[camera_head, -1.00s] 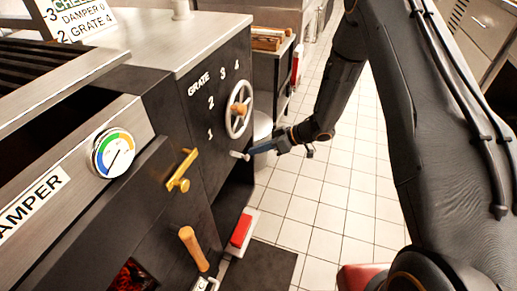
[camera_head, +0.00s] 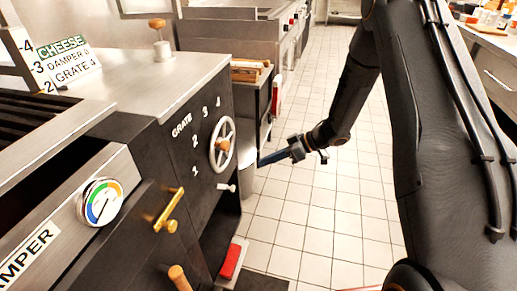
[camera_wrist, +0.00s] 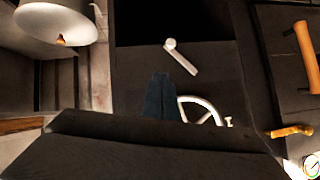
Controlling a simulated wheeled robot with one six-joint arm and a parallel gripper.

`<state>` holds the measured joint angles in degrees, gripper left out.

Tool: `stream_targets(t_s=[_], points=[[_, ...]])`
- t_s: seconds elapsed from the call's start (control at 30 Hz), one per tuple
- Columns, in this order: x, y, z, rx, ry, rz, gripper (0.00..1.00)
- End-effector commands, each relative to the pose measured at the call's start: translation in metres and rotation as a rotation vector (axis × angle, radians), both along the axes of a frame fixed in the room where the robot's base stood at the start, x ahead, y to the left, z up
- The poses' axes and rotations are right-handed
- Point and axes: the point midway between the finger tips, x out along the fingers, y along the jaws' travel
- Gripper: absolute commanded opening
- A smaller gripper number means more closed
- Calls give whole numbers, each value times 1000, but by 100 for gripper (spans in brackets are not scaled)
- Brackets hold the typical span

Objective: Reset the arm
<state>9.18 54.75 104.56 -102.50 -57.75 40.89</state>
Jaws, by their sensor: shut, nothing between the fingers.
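My gripper (camera_head: 266,161) is shut and empty, its blue fingers together. It is at the end of my arm, which hangs down from the upper right in the head view. The fingers point left toward the front of the black grill, apart from it, to the right of the grate wheel (camera_head: 222,146). A small white lever (camera_head: 227,187) sits below the wheel, clear of my fingers. In the wrist view the shut fingers (camera_wrist: 160,92) show dark blue in the middle, with the white lever (camera_wrist: 180,57) above them and part of the wheel (camera_wrist: 201,109) behind.
The brass handle (camera_head: 168,210), a wooden handle (camera_head: 179,277) and the dial gauge (camera_head: 101,202) are on the grill front. A red block (camera_head: 232,259) lies low by the grill. A steel counter (camera_head: 490,62) stands at right. The tiled floor (camera_head: 305,215) between is open.

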Motion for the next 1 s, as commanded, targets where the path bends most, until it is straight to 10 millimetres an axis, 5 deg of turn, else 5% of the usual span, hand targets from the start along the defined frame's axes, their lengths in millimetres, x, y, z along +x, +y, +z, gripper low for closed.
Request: stream_targets(t_s=[0.27, 0.43, 0.6, 0.77, 1.0], points=[[20, -3, 19, -58, -58, -75, 0], [58, -19, 66, -212, -166, -280, 0], [67, -49, 115, -386, -208, -502, 0], [40, -80, 155, -531, -165, -688, 0], [-57, -108, 194, -696, 38, -893, 0]])
